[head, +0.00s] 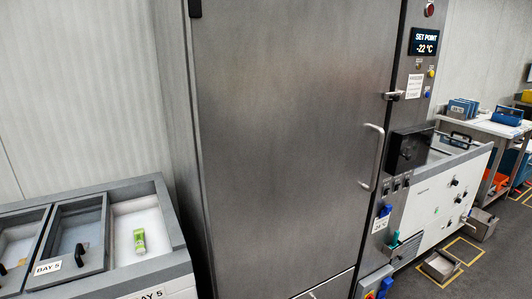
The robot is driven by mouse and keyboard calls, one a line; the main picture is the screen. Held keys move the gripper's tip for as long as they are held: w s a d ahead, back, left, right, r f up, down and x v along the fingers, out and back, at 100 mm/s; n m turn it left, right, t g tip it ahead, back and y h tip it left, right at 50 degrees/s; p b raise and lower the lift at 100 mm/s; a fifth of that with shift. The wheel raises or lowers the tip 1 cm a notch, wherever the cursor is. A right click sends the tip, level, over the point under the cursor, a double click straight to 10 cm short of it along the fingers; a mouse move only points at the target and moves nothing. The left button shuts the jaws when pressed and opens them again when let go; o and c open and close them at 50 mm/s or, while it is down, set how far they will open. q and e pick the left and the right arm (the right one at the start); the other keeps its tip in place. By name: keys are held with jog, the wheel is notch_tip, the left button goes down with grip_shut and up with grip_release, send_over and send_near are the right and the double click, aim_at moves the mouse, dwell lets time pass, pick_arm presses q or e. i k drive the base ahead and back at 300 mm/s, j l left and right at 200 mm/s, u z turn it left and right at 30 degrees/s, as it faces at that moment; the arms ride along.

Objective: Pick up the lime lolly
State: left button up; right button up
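A small green and white item (139,241), which looks like the lime lolly, lies in the open white compartment of a grey chest (150,190) at the lower left of the head view. Its print is too small to read. Nothing touches it that I can see. Neither of my grippers is in view.
A tall steel cabinet (290,130) with a shut door and vertical handle (372,158) fills the middle. The chest's sliding lid (80,245) is beside the open compartment. A white machine (440,205) and a table (497,127) stand right. Metal trays (440,266) lie on the floor.

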aim_at(139, 235)
jog(key=u, duration=1.5)
